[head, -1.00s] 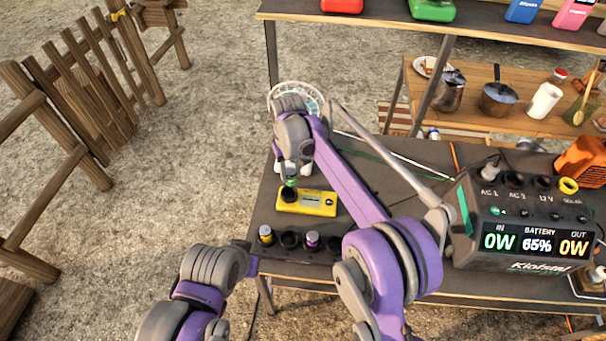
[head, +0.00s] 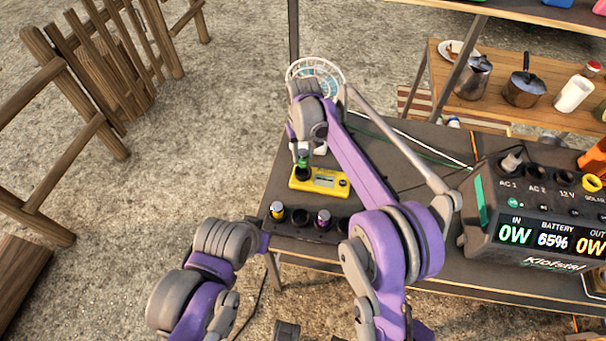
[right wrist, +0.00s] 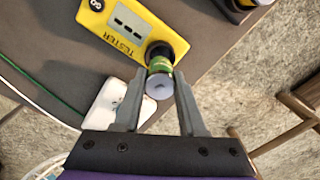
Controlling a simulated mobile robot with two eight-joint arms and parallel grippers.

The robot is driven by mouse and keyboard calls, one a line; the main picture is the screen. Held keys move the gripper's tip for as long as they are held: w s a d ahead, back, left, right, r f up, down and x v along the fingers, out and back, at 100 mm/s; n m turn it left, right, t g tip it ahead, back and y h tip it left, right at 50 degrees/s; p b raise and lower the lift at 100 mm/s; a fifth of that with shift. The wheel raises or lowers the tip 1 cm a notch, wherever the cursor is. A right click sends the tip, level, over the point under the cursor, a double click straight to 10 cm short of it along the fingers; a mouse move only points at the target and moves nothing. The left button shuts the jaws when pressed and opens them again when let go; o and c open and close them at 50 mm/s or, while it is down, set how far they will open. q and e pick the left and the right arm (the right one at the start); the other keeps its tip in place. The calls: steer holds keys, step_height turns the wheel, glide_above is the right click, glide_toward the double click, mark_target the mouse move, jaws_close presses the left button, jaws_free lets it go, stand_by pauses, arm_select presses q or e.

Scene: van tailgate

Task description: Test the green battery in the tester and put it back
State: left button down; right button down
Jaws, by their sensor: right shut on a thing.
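The green battery (right wrist: 160,67) is upright between the fingers of my right gripper (right wrist: 163,82), which is shut on it. In the head view the green battery (head: 303,158) is over the round dark socket at the left end of the yellow tester (head: 325,181). Its lower end meets the socket; I cannot tell how deep it sits. The tester (right wrist: 118,20) shows dashes on its display in the right wrist view. A dark battery holder (head: 288,228) in front has a yellow battery (head: 277,211), a purple battery (head: 323,219) and empty holes.
A power station (head: 530,220) reading 65% stands to the right on the table. A white object (right wrist: 118,103) lies beside the tester. Pots (head: 525,88) stand on a shelf behind. The table's left edge is close to the tester.

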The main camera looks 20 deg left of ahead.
mark_target(303, 164)
steer(key=shift+f+b, duration=0.4)
steer(key=shift+f, duration=0.65)
steer(key=shift+f, duration=0.15)
steer(key=shift+f+b, duration=0.85)
steer(key=shift+f, duration=0.5)
steer(key=shift+f, duration=0.1)
steer(key=shift+c, duration=2)
jaws_free()
step_height(303, 164, up, 11)
steer(key=shift+f+p, duration=0.1)
steer(key=shift+p, duration=0.2)
